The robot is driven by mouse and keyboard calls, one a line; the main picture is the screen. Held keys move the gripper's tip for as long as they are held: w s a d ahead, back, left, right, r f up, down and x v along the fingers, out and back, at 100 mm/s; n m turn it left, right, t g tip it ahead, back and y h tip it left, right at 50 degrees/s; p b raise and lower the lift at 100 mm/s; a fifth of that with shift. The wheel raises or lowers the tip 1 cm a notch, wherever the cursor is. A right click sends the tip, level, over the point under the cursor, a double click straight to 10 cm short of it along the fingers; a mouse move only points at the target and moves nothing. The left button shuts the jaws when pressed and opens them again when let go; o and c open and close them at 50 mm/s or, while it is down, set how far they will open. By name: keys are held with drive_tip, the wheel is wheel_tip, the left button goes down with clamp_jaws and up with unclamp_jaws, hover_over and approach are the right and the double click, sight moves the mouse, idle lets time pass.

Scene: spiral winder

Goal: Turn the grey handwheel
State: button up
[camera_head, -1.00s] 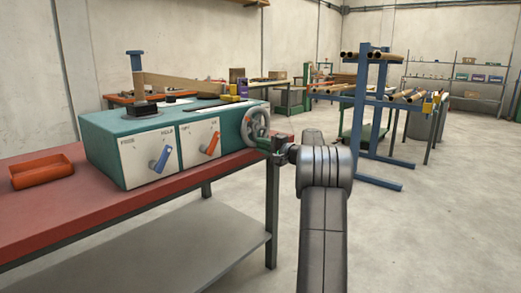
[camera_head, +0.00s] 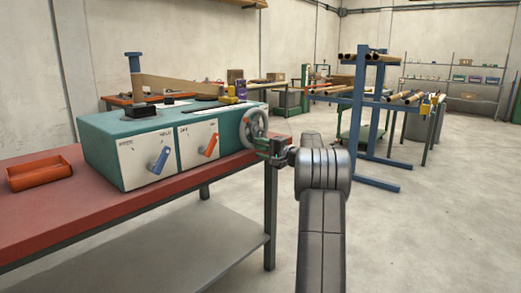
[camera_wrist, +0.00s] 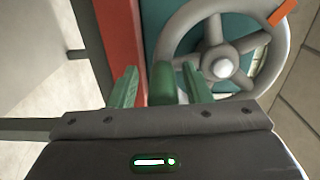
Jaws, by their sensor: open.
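The grey handwheel (camera_head: 254,124) is on the right end of the teal machine box (camera_head: 108,167). In the wrist view the handwheel (camera_wrist: 217,66) shows its spokes, hub and an orange mark on the rim at the upper right. A dark green handle (camera_wrist: 163,84) stands at the rim's left side. My gripper (camera_wrist: 160,86) is open, with one green finger on each side of the handle and a gap visible on the left. Whether the right finger touches it is unclear. In the head view my gripper (camera_head: 268,150) is just in front of the wheel's lower right.
The machine sits on a red bench (camera_head: 90,215) with an orange tray (camera_head: 38,173) at its left. Blue and orange levers are on the machine's front. A blue rack with tubes (camera_head: 362,115) stands behind my arm. The floor to the right is clear.

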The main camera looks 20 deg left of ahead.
drive_tip(key=p+v, duration=0.2)
drive_tip(key=v, duration=1.1)
drive_tip(key=shift+d, duration=0.2)
drive_tip(key=shift+s+p, duration=0.15)
drive_tip(key=shift+p, duration=0.15)
